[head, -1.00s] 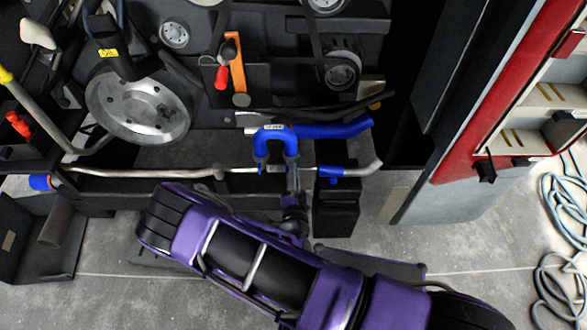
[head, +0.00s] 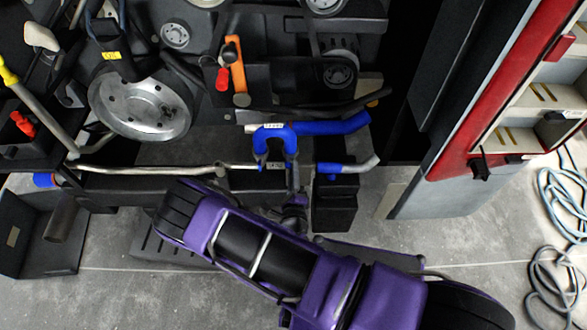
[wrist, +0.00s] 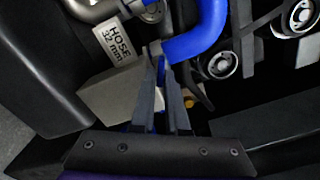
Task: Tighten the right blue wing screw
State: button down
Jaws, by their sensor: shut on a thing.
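A short blue U-shaped hose (head: 273,132) with a small white label shows in the head view, its two grey ends pointing down. My gripper (head: 291,172) is at its right end, in front of the dark machine. In the wrist view the blue hose (wrist: 205,35) bends down to my gripper (wrist: 162,58), whose two grey fingers are nearly together at the hose's end. They are shut on a small part there, consistent with the right blue wing screw. The screw itself is mostly hidden by the fingers, and I cannot make out its wings or angle.
A thicker blue hose (head: 345,123) runs to the right, close above a metal pipe with a blue sleeve (head: 330,168). A silver wheel (head: 140,105) is at the left. A block marked hose 32 mm (wrist: 119,42) is beside the fingers. Open floor lies below.

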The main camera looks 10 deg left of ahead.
jog(key=shift+a+f+m+p, duration=0.15)
jog(key=shift+m+p, duration=0.25)
jog(key=shift+m, duration=2.05)
jog(key=shift+a+m+p, duration=0.15)
jog(key=shift+m+p, duration=0.2)
jog(key=shift+m, duration=2.1)
jog(key=c, duration=1)
grip_release()
jog(key=shift+o, duration=0.2)
jog(key=shift+s, duration=0.15)
jog(key=v, duration=1.7)
jog(key=shift+d, duration=0.15)
